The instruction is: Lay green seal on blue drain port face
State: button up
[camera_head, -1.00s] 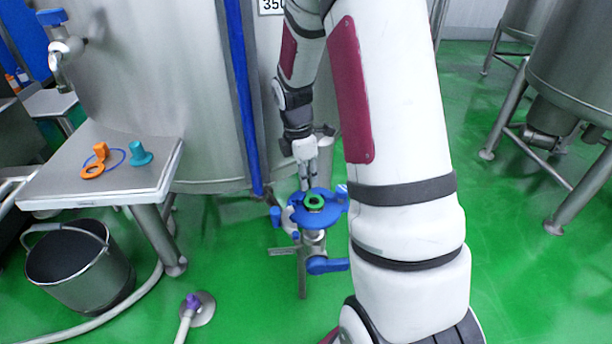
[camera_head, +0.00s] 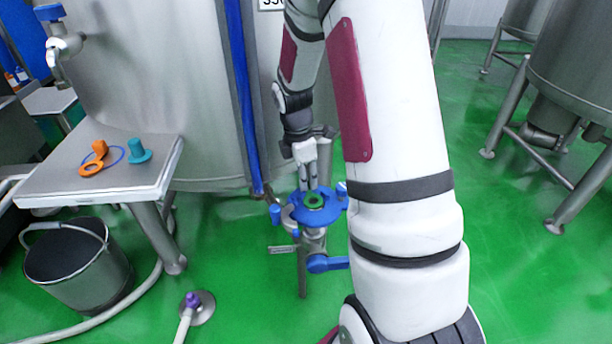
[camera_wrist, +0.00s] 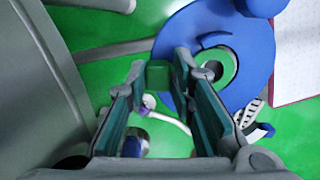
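The green seal (camera_head: 314,201) is a ring with an upright tab. Its ring appears on or just over the blue drain port face (camera_head: 330,212); a slight gap cannot be ruled out. My gripper (camera_head: 308,186) is at the seal's far side. In the wrist view, the fingertips (camera_wrist: 158,78) stand on both sides of the seal's green tab, which fills the gap between them. The green ring (camera_wrist: 230,70) lies to the right of the fingers, over the blue face (camera_wrist: 255,50), partly covered by the right finger.
A metal side table (camera_head: 60,185) at left holds an orange seal (camera_head: 94,165) and a teal plug (camera_head: 138,152). A bucket (camera_head: 75,265) stands below it. A steel tank (camera_head: 160,90) rises behind the port. A blue handle (camera_head: 325,264) sticks out below the port.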

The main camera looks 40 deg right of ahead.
jog(key=shift+o, duration=0.8)
jog(key=shift+s+f, duration=0.15)
jog(key=shift+s, duration=0.15)
jog(key=shift+w+r, duration=0.1)
jog(key=shift+r, duration=0.15)
jog(key=shift+r, duration=0.25)
jog(key=r, duration=0.6)
jog(key=shift+w+a, duration=0.15)
jog(key=shift+a, duration=0.25)
jog(key=shift+r, duration=0.4)
